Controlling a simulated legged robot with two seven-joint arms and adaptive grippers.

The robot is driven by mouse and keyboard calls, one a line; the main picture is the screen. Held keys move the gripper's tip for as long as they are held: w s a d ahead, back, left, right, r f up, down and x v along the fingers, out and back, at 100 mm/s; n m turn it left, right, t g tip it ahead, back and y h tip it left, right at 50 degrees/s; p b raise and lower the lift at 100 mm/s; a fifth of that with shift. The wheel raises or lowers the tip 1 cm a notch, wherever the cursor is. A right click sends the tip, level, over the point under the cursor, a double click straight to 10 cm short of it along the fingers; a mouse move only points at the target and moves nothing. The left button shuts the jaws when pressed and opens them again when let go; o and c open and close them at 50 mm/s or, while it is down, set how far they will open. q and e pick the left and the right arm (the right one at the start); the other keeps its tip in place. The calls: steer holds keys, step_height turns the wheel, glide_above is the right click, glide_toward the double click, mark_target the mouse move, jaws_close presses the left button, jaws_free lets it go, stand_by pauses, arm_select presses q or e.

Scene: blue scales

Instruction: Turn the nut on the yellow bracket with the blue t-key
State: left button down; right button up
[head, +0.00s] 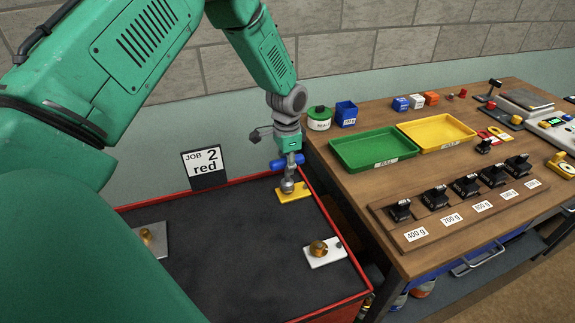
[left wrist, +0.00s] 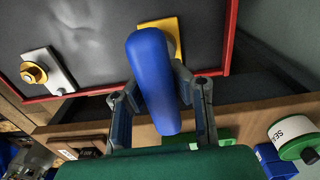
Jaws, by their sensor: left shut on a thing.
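The blue t-key (head: 279,164) is upright in the head view, its blue crossbar in my left gripper (head: 290,155). Its grey socket end stands over the yellow bracket (head: 300,194), at the far right corner of the red-edged tray. The nut on that bracket is hidden by the socket, so I cannot tell how fully it is seated. In the left wrist view the blue handle (left wrist: 152,80) lies between the fingers of my left gripper and covers part of the yellow bracket (left wrist: 172,27). My right gripper is in neither view.
The dark tray (head: 240,250) also holds a white bracket (head: 325,256) and a grey bracket (head: 153,241), each with a brass-coloured nut. A "JOB 2 red" sign (head: 205,168) stands behind it. The wooden bench (head: 360,190) at right carries green and yellow trays and several black weights.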

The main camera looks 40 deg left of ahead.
arm_select(q)
steer(key=shift+w+r+m, duration=0.1)
steer(key=shift+w+m, duration=0.05)
steer(key=shift+m, duration=0.35)
steer(key=shift+m+p, duration=0.45)
steer(key=shift+m, duration=0.35)
steer(key=shift+r+n, duration=0.1)
steer(key=shift+n, duration=0.5)
steer(key=shift+d+n, duration=0.1)
steer(key=shift+n, duration=0.2)
steer(key=shift+p, duration=0.4)
